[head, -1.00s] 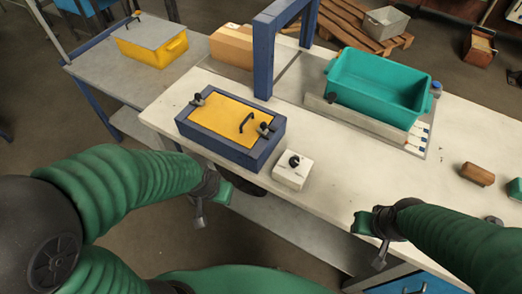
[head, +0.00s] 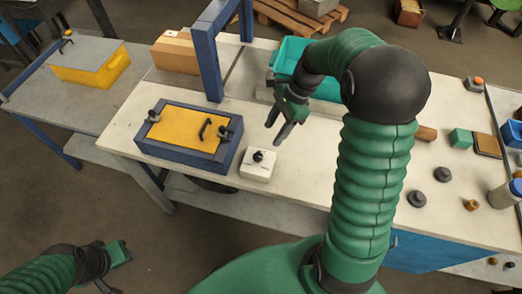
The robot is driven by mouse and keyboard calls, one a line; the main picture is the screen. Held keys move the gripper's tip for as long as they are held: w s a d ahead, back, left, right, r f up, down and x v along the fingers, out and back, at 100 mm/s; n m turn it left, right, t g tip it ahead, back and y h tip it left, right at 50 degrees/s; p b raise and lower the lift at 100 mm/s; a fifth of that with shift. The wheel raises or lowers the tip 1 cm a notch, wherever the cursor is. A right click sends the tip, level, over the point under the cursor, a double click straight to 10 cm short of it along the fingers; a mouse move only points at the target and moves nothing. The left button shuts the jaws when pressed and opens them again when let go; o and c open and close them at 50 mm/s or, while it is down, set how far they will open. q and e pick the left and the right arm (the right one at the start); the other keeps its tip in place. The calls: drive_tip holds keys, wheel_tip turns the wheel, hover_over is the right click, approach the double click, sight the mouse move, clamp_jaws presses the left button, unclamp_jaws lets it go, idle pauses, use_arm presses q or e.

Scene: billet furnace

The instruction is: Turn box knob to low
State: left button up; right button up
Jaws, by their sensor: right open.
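The white control box (head: 257,168) stands on the pale bench, just right of the blue box with the yellow lid (head: 182,132). A black knob (head: 258,156) sits on its top; its setting is too small to read. My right gripper (head: 281,133) is open and empty, above the bench and up and to the right of the knob, apart from it. Its fingers point down and to the left. My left gripper (head: 116,270) is low at the lower left, off the bench; its jaws cannot be made out.
A blue upright frame (head: 211,65) stands behind the lidded box. A teal bin (head: 291,56) is partly hidden by my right arm. A cardboard box (head: 175,54) is at the back. Dark round weights (head: 416,198) lie at the right. The bench front beside the control box is clear.

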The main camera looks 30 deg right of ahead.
sight(259, 155)
drive_tip(key=x, duration=1)
drive_tip(key=shift+a+f, duration=0.25)
drive_tip(key=shift+a, duration=0.15)
drive_tip(key=shift+d+f, duration=0.15)
drive_tip(key=shift+f, duration=0.05)
drive_tip(key=c, duration=0.6)
drive_tip(key=shift+r, duration=0.1)
clamp_jaws()
